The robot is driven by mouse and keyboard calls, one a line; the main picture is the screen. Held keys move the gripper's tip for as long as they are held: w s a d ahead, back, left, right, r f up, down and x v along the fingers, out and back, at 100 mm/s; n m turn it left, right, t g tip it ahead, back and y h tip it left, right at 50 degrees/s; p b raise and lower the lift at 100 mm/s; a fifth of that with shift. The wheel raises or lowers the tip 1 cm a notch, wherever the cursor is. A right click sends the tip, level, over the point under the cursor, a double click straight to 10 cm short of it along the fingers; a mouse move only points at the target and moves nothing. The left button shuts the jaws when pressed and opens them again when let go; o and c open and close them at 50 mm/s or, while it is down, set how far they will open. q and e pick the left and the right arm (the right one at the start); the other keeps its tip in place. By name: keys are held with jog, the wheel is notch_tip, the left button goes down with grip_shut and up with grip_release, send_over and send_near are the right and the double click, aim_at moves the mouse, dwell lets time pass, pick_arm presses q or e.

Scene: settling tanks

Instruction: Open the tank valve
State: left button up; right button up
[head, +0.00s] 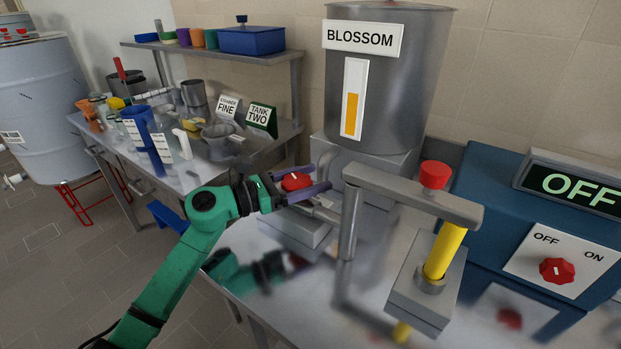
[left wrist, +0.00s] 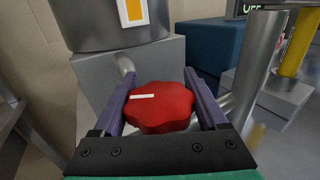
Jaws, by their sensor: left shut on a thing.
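The tank (head: 385,85) is a grey metal cylinder labelled BLOSSOM, with an orange level strip on its front. It stands on a grey block above the bench. The tank valve has a red lobed knob (head: 296,181) with a white mark, on a pipe low in front of the tank. My left gripper (head: 306,182) reaches in from the left, its purple fingers on either side of the knob. In the left wrist view the red knob (left wrist: 160,108) sits between the two fingers, which are shut on it; the white mark points left-right. My right gripper is not in view.
A blue box (head: 500,190) shows OFF, with a red OFF/ON dial (head: 557,270). A side table (head: 180,170) at left holds jugs, a funnel and signs.

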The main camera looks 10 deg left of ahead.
pick_arm(q)
jog(key=shift+w+a+r+n+t+y+p, duration=0.1)
jog(key=shift+r+n+t+y+p, duration=0.05)
jog(key=shift+n+t+y+p, duration=0.6)
jog(key=n+t+y+p, duration=0.1)
jog(key=p, duration=0.1)
jog(key=n+t+y+p, duration=0.1)
jog(key=y+p, duration=0.1)
jog(key=p, duration=0.1)
jog(key=a+n+t+y+p, duration=0.1)
jog(key=y+p, duration=0.1)
jog(key=shift+w+r+n+t, duration=0.25)
jog(key=shift+w+n, duration=0.05)
jog(key=shift+n, duration=0.05)
jog(key=shift+w+f+n+y+p, duration=0.1)
jog(key=shift+f+n+y+p, duration=0.15)
jog(key=shift+n+y+p, duration=0.5)
jog(key=shift+a+f+m, duration=0.1)
jog(key=shift+m, duration=0.25)
jog(key=o, duration=1.3)
